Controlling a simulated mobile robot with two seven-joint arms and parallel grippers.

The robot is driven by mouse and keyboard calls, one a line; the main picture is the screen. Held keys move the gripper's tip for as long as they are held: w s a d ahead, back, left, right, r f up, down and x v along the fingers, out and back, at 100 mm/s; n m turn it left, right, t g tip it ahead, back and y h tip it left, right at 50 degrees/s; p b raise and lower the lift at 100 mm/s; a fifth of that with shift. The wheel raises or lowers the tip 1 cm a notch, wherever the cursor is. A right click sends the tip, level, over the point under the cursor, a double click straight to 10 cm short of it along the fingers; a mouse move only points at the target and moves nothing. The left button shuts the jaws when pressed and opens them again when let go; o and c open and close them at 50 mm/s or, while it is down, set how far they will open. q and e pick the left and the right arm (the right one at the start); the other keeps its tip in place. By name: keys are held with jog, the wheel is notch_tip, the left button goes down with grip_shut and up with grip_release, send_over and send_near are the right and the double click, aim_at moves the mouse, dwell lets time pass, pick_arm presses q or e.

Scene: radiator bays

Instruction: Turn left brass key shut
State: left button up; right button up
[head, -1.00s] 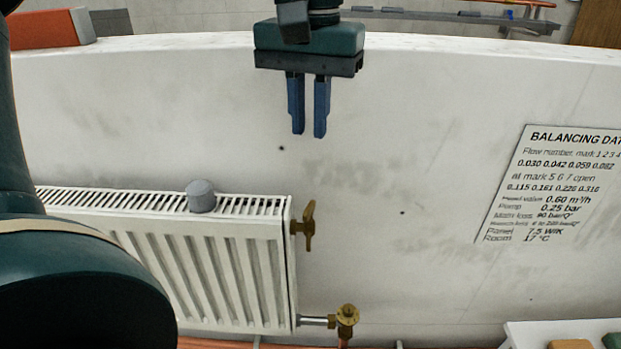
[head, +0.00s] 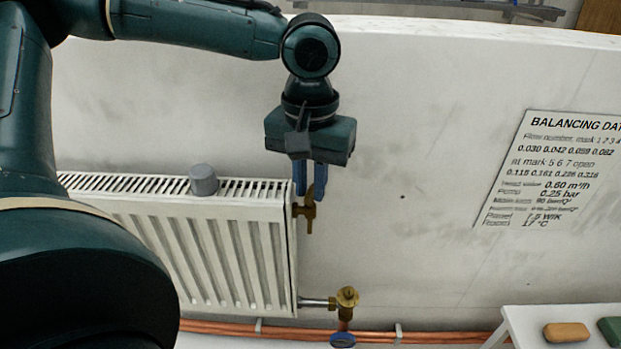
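The brass key (head: 309,213) sticks out from the upper right side of the white radiator (head: 210,255), with its handle roughly upright. My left gripper (head: 310,193) points down at the key, its two blue fingers spaced apart. The upper end of the key's handle shows between or just behind the fingertips; I cannot tell whether they touch it. The fingers look open. My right gripper is not in view.
A grey cap (head: 203,180) sits on the radiator's top grille. A brass valve (head: 347,297) is at the lower right, above copper pipes (head: 400,337). A white table (head: 520,325) holds an orange block (head: 566,332) and a green block (head: 611,331). A data board (head: 560,170) hangs right.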

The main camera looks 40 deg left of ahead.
pick_arm(q)
jog(key=shift+c, duration=0.4)
grip_shut()
jog(key=shift+m, duration=0.3)
jog(key=m, duration=0.9)
jog(key=shift+m, duration=2.3)
